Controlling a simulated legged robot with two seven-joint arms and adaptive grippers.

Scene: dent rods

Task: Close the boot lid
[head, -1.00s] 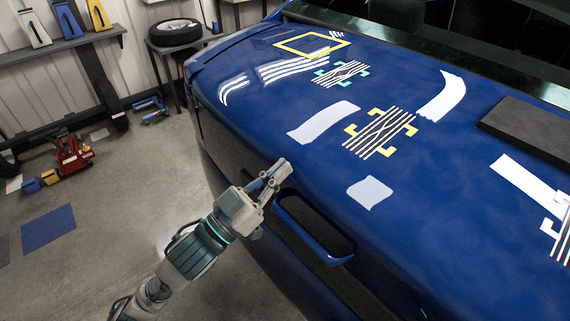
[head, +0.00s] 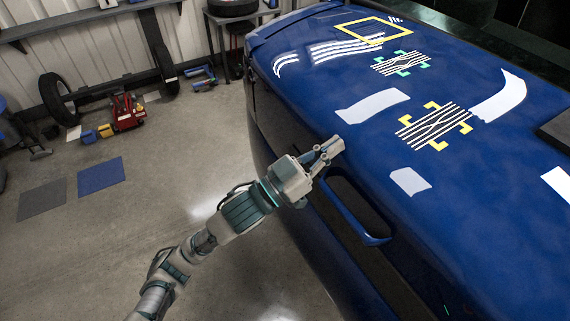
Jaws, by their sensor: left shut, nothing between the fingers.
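The blue boot lid (head: 340,82) fills the right half of the head view. Its top carries white patches and striped markers with yellow and green corners. It appears to lie down flat, level with the body; whether it is latched I cannot tell. A blue handle (head: 352,212) frames a dark recess on the lid's rear face. My left gripper (head: 333,149) is shut and empty at the lid's rear edge, just left of the handle's upper end. Its fingertips overlap the edge in the picture; contact is not certain. My right gripper is not in view.
A red toy-like machine (head: 125,112) and a blue mat (head: 101,177) lie on the floor at left. A grey mat (head: 42,199) lies beside it. A tyre (head: 57,97) leans at the wall. The floor between these and the car is clear.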

